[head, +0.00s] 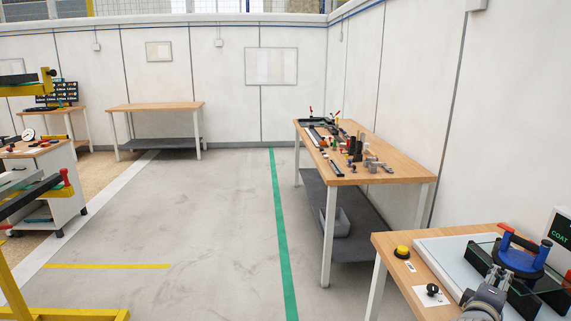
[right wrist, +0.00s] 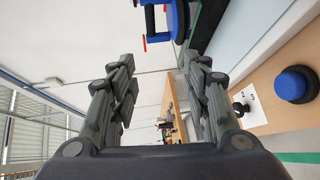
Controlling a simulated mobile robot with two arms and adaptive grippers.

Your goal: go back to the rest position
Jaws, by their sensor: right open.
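My right gripper (head: 487,298) is at the lower right of the head view, in front of a blue suction lifter (head: 520,262) with red and blue grips. The lifter also shows there at the top (right wrist: 174,18), apart from the fingers. My left gripper is not in view.
The near table (head: 385,246) also bears a yellow button (head: 402,252) and a black knob (head: 432,289) on white paper. A blue button (right wrist: 295,84) shows in the wrist view. A long table (head: 400,160) with tools stands beyond. The middle floor (head: 180,230) is clear.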

